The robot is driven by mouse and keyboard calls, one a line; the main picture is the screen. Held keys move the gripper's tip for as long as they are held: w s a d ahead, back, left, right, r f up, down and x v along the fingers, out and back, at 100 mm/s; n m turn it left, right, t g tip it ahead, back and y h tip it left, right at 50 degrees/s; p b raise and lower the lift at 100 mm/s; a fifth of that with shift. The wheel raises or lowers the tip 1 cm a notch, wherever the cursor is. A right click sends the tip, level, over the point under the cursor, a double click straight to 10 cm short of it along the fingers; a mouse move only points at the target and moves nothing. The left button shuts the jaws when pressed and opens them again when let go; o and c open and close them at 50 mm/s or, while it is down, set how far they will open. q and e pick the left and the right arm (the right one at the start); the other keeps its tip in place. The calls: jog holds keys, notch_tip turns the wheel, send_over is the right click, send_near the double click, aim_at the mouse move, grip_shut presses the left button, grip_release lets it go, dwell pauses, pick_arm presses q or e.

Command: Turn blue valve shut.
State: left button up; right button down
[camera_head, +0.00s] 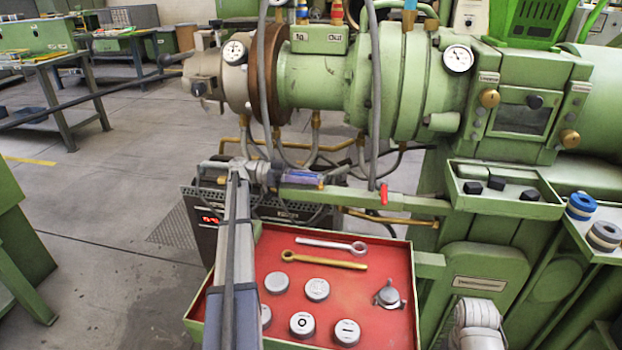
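The blue valve handle (302,178) lies roughly lengthwise along the green pipe bar below the extruder barrel, left of a red valve handle (384,194). My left arm rises from the bottom edge, over the red tray. My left gripper (262,174) is at the left end of the blue handle, very close to it. Whether it touches the handle, and how far apart its fingers are, I cannot make out.
A red-lined tray (385,255) holds two wrenches and several round metal pieces. The green extruder (410,85) with hoses and gauges stands above the valves. A dark box with a red display (208,220) stands behind my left arm. The floor at left is open.

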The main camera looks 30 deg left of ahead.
pick_arm(q)
jog(key=shift+o, duration=0.7)
jog(key=shift+r, duration=0.1)
notch_tip(320, 180, up, 10)
jog(key=p, duration=1)
